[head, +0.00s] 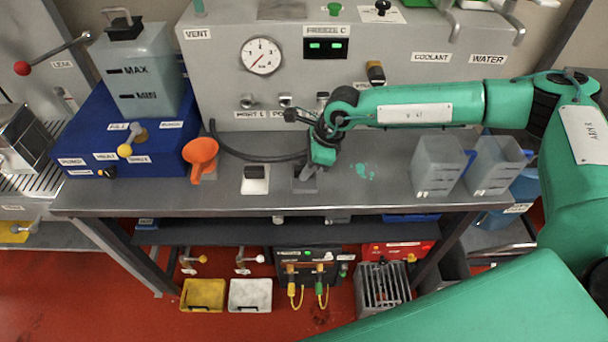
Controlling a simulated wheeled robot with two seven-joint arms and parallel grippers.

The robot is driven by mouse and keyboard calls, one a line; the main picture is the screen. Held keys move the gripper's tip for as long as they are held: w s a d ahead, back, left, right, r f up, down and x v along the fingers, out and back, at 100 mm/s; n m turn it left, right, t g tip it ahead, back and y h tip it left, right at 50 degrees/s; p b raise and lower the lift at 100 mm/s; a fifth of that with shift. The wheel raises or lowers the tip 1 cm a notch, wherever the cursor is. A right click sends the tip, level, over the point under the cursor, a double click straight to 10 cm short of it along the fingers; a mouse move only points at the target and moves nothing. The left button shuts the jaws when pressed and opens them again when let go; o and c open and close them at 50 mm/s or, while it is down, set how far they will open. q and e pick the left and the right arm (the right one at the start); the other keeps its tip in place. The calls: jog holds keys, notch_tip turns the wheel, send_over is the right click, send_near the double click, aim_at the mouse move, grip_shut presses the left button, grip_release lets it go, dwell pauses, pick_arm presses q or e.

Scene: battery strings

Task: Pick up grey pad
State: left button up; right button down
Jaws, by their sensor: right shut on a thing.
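My right gripper (307,170) reaches in from the right over the grey workbench (230,198) and points down. It is shut on a small grey pad (303,186) near the bench's front edge. The gripper hides part of the pad. I cannot tell whether the pad touches the bench top. My left gripper is not in view.
A white block with a dark top (256,181) stands just left of the pad. An orange funnel (201,156) and a black hose (250,155) are further left. Two clear containers (438,168) stand right. A grey gauge panel (215,80) rises behind.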

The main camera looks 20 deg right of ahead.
jog(key=shift+r, duration=0.15)
